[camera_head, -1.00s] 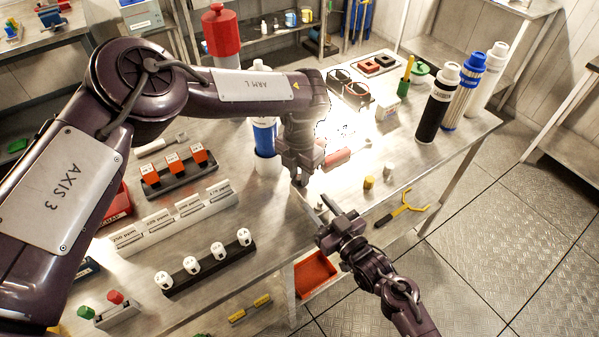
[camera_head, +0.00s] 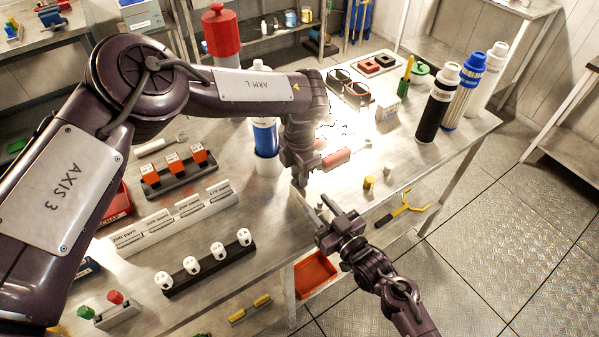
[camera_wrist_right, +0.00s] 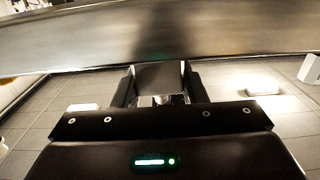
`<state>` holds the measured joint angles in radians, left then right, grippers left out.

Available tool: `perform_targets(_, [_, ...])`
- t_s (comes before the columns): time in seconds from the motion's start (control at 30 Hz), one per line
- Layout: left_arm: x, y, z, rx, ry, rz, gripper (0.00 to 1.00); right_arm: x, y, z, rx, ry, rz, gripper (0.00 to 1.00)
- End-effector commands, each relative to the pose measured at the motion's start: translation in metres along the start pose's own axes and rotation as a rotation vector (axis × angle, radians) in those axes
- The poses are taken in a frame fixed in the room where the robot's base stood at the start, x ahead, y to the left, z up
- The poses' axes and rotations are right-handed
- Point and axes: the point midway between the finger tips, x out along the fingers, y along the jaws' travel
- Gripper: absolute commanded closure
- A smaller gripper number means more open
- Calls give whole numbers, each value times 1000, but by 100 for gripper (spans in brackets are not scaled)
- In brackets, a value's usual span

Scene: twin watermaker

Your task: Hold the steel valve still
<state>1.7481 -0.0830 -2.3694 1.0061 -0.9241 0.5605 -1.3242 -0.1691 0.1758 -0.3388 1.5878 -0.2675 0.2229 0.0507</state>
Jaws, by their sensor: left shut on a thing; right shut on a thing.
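My right gripper (camera_head: 328,218) is at the front edge of the bench, below my left gripper. In the right wrist view its fingers (camera_wrist_right: 160,88) are shut on a small steel piece (camera_wrist_right: 163,100), apparently the steel valve, mostly hidden between them. My left gripper (camera_head: 300,182) points down just above and left of the right one. It is shut on a thin grey bar-like piece (camera_head: 306,205), which slants down toward the right gripper. I cannot tell whether that bar touches the valve.
The bench top (camera_head: 270,225) has strong glare behind my left gripper. A yellow forked tool (camera_head: 405,207) and a small yellow cylinder (camera_head: 369,182) lie right of the grippers. A blue-and-white bottle (camera_head: 265,138) stands close left. A red bin (camera_head: 314,272) sits below the bench edge.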

Motion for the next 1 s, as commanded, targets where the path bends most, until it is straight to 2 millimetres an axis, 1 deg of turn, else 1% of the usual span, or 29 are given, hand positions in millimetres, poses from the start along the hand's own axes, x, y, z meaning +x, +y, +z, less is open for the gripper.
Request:
perform_targets(0.07, [-1, 1, 0, 0, -1, 3, 99, 0, 0, 0, 0, 0, 1, 96])
perform_targets(0.1, [-1, 1, 0, -1, -1, 3, 74, 0, 0, 0, -1, 0, 1, 96])
perform_targets(0.2, [-1, 1, 0, -1, 0, 2, 61, 0, 0, 0, -1, 0, 1, 96])
perform_targets(0.27, [-1, 1, 0, -1, 0, 2, 55, 0, 0, 0, -1, 0, 1, 96])
perform_targets(0.53, [-1, 0, 0, -2, 0, 1, 55, 0, 0, 0, -1, 0, 1, 96])
perform_targets(0.63, [-8, 1, 0, -2, -1, 2, 55, 0, 0, 0, -1, 0, 1, 96])
perform_targets(0.77, [-29, 1, 1, -2, -3, 2, 55, 0, 0, 0, -1, 0, 1, 96])
perform_targets(1.0, [-80, 2, 1, -2, -3, 4, 55, 0, 0, 0, -1, 0, 1, 96])
